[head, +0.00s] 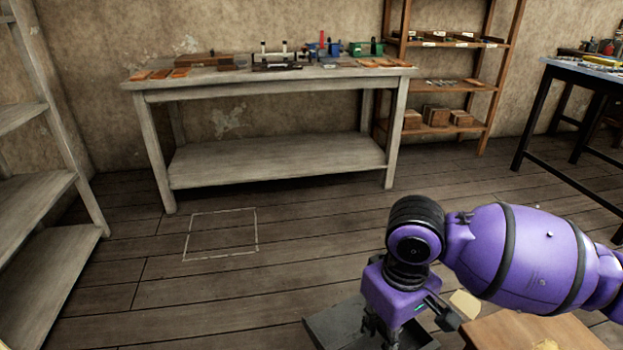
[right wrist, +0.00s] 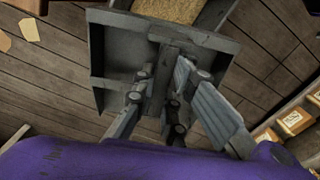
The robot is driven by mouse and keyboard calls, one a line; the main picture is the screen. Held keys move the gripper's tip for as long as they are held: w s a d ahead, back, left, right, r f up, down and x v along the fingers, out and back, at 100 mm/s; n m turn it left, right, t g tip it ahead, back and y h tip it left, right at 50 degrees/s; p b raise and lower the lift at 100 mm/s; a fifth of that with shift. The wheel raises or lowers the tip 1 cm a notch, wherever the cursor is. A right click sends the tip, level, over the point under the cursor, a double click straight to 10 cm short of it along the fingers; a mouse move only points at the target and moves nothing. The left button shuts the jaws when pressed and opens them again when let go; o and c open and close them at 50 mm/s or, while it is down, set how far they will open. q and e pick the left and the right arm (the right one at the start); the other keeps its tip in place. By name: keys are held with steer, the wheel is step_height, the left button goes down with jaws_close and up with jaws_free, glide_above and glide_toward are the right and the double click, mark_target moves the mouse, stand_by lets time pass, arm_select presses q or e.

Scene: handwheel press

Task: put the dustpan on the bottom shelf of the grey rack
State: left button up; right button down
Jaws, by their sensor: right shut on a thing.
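The dark grey dustpan (head: 340,325) is at the bottom of the head view, under my right gripper (head: 405,325). In the right wrist view the dustpan (right wrist: 108,62) shows as a grey tray with raised edges. My right gripper (right wrist: 158,95) is shut on its handle bar, with one finger on each side. The dustpan is partly hidden by the gripper. The grey rack (head: 90,205) stands at the left edge of the head view. Its lowest visible shelf (head: 45,275) looks bare, and part of it is cut off. My left gripper is out of view.
A wooden box-like surface (head: 530,330) is close to my right forearm. A grey workbench (head: 270,85) with tools stands by the wall. A brown shelf unit (head: 490,100) and a dark-legged table (head: 535,110) are at right. The floor with a marked outline (head: 222,232) is clear.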

steer(key=s+d+r+m+p, duration=0.1)
steer(key=s+r+m+p, duration=0.1)
steer(key=r+p, duration=1)
steer(key=s+d+r+m+p, duration=0.2)
steer(key=r+p, duration=0.6)
steer(key=r, duration=0.7)
steer(key=s+d+r+m+p, duration=0.1)
steer(key=s+r+m+p, duration=0.1)
steer(key=r+p, duration=0.95)
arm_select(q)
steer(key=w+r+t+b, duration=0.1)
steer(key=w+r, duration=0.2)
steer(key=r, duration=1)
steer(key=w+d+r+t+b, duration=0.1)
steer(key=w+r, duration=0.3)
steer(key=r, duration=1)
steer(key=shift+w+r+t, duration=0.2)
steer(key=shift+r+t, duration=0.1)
arm_select(e)
steer(key=s+f, duration=0.2)
steer(key=s, duration=0.1)
steer(key=s+f, duration=0.1)
steer(key=shift+s+a+f, duration=0.1)
steer(key=shift+s+f, duration=0.15)
steer(key=shift+s, duration=0.15)
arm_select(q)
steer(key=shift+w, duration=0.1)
